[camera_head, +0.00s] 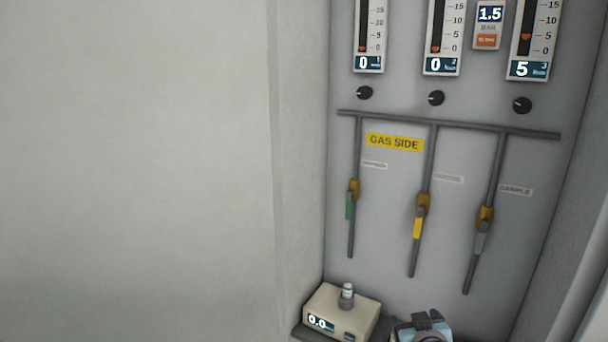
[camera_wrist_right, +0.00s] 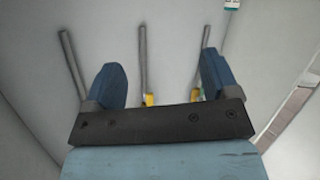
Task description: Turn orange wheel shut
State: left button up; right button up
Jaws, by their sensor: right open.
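I see no orange wheel in either view. The head view shows three grey pipes with orange-yellow valve bodies on the panel; their levers are green (camera_head: 349,206), yellow (camera_head: 417,228) and grey (camera_head: 481,239). All three levers point down along their pipes. My right gripper (camera_head: 422,325) shows in part at the bottom edge, below the pipes. In the right wrist view it (camera_wrist_right: 161,62) is open, with two blue fingers apart and nothing between them but the middle pipe (camera_wrist_right: 143,60) farther off. My left gripper is not in view.
A beige meter (camera_head: 322,303) reading 0.0, with a small vial (camera_head: 347,291) on top, stands left of my right gripper. Above the pipes are black knobs (camera_head: 436,98), gauges (camera_head: 443,35) and a small 1.5 bar display (camera_head: 489,14). A bare wall (camera_head: 140,170) fills the left.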

jog(key=s+a+f+g+y, duration=0.1)
jog(key=s+a+f+y, duration=0.1)
jog(key=s+f, duration=0.9)
jog(key=s+a+f+n+g+y, duration=0.1)
jog(key=s+a+f+g+y, duration=0.1)
jog(key=s+f, duration=0.9)
jog(key=s, duration=0.8)
jog(key=shift+a+n, duration=0.15)
jog(key=shift+n, duration=0.15)
